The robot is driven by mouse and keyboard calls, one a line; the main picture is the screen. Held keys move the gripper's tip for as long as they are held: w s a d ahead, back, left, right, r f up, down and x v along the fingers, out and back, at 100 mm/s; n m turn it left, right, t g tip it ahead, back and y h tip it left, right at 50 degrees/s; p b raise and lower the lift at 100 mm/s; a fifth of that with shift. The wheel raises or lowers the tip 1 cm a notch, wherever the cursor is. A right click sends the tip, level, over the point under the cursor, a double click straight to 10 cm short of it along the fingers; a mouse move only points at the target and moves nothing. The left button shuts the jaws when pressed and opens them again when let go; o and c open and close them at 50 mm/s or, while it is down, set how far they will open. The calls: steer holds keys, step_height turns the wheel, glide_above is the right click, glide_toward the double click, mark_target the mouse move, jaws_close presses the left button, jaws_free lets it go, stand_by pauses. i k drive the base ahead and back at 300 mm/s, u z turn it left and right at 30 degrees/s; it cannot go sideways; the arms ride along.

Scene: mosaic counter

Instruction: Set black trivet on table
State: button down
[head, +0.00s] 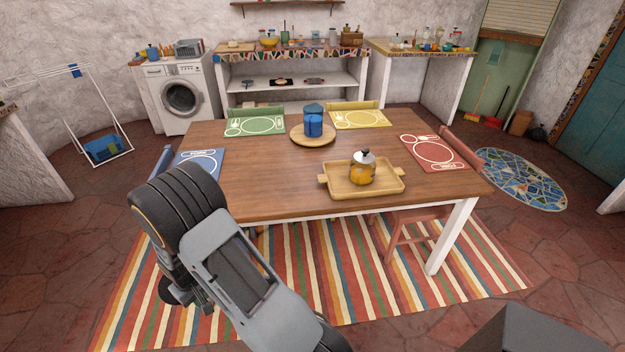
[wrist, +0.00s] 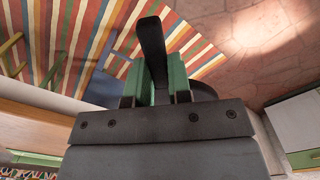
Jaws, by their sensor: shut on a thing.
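The black trivet (wrist: 151,45) shows in the wrist view as a dark, narrow upright shape, seen nearly edge-on. My gripper (wrist: 159,82) is shut on it, with a green pad on each side. A dark rounded part beside the right finger may belong to the trivet; I cannot tell. The brown wooden table (head: 265,165) stands ahead in the head view. My arm is in front of its near left corner, above the striped rug. In the head view my arm hides most of the gripper, and I cannot clearly make out the trivet there.
The table bears a tray (head: 396,188) with a yellow-filled jar (head: 362,173), a round board (head: 327,141) with a blue canister (head: 313,121), and blue (head: 199,163), green (head: 256,125), yellow (head: 360,119) and red (head: 434,153) placemats. The wood left of the tray is clear.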

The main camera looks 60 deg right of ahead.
mark_target(293, 190)
steer(key=u, duration=0.05)
steer(key=k, duration=0.8)
steer(key=z, duration=0.75)
steer(key=i, duration=0.6)
steer(key=z, duration=0.05)
